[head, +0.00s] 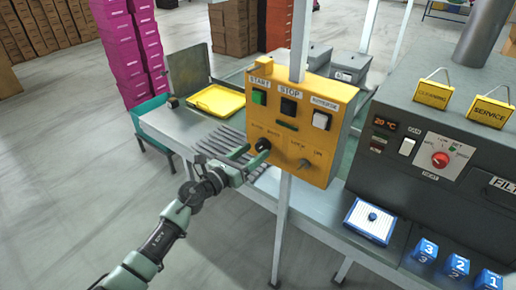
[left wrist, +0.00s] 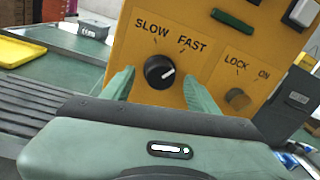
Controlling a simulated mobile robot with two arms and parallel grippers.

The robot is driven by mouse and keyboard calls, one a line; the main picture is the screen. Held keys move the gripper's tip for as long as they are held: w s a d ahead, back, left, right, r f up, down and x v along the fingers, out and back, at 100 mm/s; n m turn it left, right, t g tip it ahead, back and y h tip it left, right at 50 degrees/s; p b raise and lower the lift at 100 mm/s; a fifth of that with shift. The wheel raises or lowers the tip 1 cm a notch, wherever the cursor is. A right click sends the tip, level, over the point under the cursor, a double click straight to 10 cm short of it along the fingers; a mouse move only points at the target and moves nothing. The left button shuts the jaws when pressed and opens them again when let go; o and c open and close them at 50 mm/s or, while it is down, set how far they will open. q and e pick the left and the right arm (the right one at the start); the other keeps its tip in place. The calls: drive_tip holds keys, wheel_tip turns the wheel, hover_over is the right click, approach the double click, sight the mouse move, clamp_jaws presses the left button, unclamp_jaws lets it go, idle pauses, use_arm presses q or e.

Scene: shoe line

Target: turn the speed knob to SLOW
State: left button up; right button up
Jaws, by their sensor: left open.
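The speed knob (left wrist: 159,72) is a round black knob on the yellow control panel (left wrist: 140,105), under the words SLOW and FAST. Its white pointer line aims up and right, toward the FAST side. In the head view the knob (head: 263,144) sits at the panel's lower left. My left gripper (head: 250,158) is open in front of the panel. In the left wrist view its two green fingers stand apart, one on each side of the knob, with visible gaps. I cannot tell how far the fingertips are from the panel. My right gripper is not in view.
A LOCK/ON switch (left wrist: 237,98) sits right of the knob. START (head: 259,97), STOP (head: 288,106) and a white button (head: 321,120) are above. A yellow tray (head: 216,101) lies behind. A grey machine (head: 400,170) stands right.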

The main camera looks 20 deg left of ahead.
use_arm(q)
drive_tip(key=shift+w+d, duration=0.3)
drive_tip(key=shift+w, duration=0.35)
drive_tip(key=shift+w+d+f, duration=0.1)
drive_tip(key=shift+w+d, duration=0.05)
drive_tip(key=shift+w, duration=0.25)
drive_tip(key=shift+c, duration=0.6)
clamp_jaws()
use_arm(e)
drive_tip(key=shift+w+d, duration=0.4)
